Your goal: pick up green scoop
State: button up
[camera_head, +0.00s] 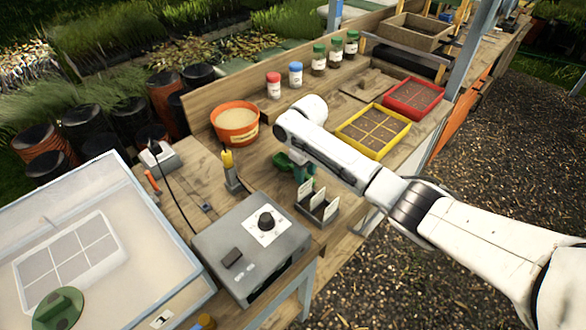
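A green scoop (283,161) lies on the wooden bench near its middle, just below my white arm in the picture. My arm covers part of it, and more green shows just to its right, by the label box; I cannot tell whether that is the same piece. My arm reaches in from the lower right and passes over the bench here. The fingers of my gripper do not show, so whether they touch the scoop is hidden.
A grey control box (251,247) and a dark box of white labels (318,205) stand in front. A yellow-handled tool (229,168) and orange pot (236,124) are left. Yellow (373,131) and red (413,97) trays lie right. Capped jars (319,60) line the back.

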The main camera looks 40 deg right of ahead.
grip_shut()
jog(key=shift+r, duration=0.15)
jog(key=shift+r, duration=0.2)
notch_tip(320, 180, up, 2)
jog(key=shift+r+b, duration=0.15)
jog(key=shift+b, duration=0.35)
jog(key=s+a+r+p, duration=0.2)
jog(key=s+r+p, duration=0.5)
jog(key=s+r, duration=0.3)
jog(key=shift+s+a, duration=0.2)
jog(key=shift+s, duration=1.7)
